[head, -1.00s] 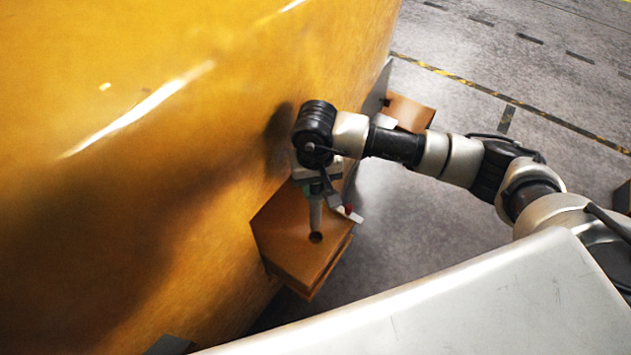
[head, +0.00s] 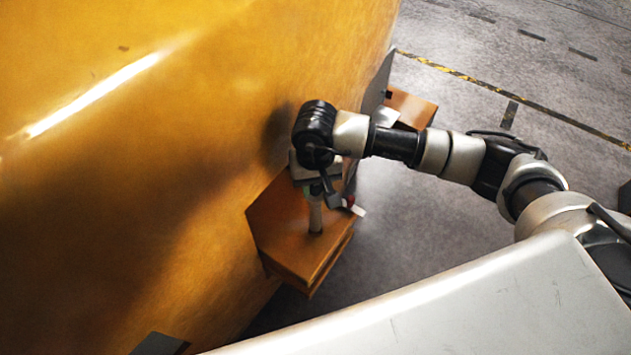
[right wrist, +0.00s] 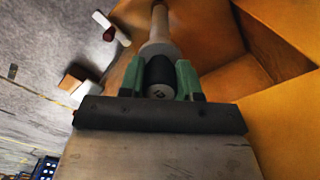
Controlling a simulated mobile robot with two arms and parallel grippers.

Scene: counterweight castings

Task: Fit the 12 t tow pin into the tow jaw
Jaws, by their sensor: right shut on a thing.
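The tow pin (head: 316,216) is a grey, roughly upright rod with a thicker collar. My right gripper (head: 316,190) is shut on its top end, partly hidden by my wrist. In the right wrist view the pin (right wrist: 159,35) extends away from the green fingers (right wrist: 160,82), which grip its dark head. The tow jaw (head: 285,232) is an orange-brown block with upper and lower plates on the yellow casting. The pin's lower end meets the upper plate where the hole is; the hole itself is hidden. I cannot tell how deep the pin sits. My left gripper is not in view.
The large yellow casting (head: 130,190) fills the left side. A small red and white piece (head: 354,207) shows beside the jaw. Another orange-brown block (head: 412,105) projects farther back. Grey floor with a striped line (head: 480,82) is open at the right.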

